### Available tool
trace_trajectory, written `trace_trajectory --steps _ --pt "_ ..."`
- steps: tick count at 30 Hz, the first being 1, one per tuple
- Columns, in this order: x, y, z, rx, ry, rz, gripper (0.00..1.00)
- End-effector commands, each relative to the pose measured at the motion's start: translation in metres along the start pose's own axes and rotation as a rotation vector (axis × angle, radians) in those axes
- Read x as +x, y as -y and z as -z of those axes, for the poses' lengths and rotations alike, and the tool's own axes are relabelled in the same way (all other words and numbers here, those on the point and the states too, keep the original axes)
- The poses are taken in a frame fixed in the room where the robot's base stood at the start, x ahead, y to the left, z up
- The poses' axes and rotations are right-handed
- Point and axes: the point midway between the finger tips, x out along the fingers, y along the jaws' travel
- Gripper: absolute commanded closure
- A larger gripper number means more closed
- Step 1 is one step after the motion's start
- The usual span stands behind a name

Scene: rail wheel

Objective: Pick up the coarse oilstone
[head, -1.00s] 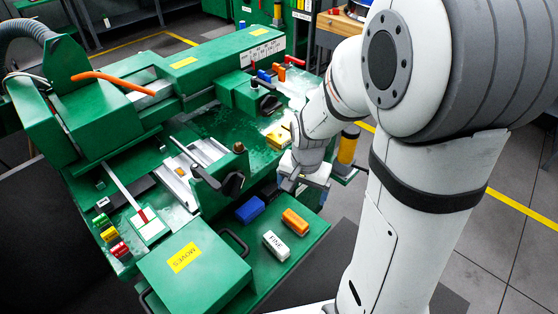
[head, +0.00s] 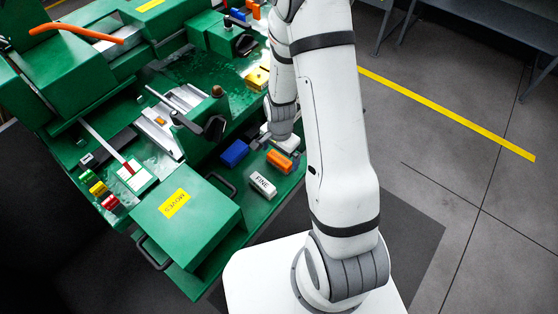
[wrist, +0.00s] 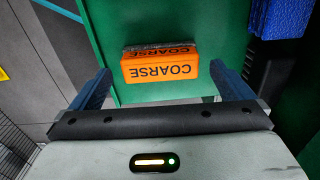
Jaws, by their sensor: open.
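The coarse oilstone is an orange block (wrist: 160,66) with COARSE printed on its side and top, lying on the green machine shelf. It also shows in the head view (head: 280,161), right of the blue block and above the white FINE block. My gripper (wrist: 160,88) is open, its two blue fingers spread on either side of the orange block in the wrist view, with nothing between them at the tips that I can see held. In the head view my gripper (head: 279,144) is just above and behind the orange block. Whether a finger touches it cannot be told.
A white FINE block (head: 263,185) and a blue block (head: 235,153) lie close by on the green shelf (head: 255,215). A green box labelled MOVES (head: 190,215) stands to the left.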

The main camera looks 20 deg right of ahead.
Motion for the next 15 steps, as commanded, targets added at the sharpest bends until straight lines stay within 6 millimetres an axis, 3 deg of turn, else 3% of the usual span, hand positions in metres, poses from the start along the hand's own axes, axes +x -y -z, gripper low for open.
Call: trace_trajectory --steps 6,15 --pt "0.024 0.000 -0.001 -0.001 0.001 -0.001 0.00" --pt "0.027 0.000 -0.001 -0.002 0.000 0.000 0.00"
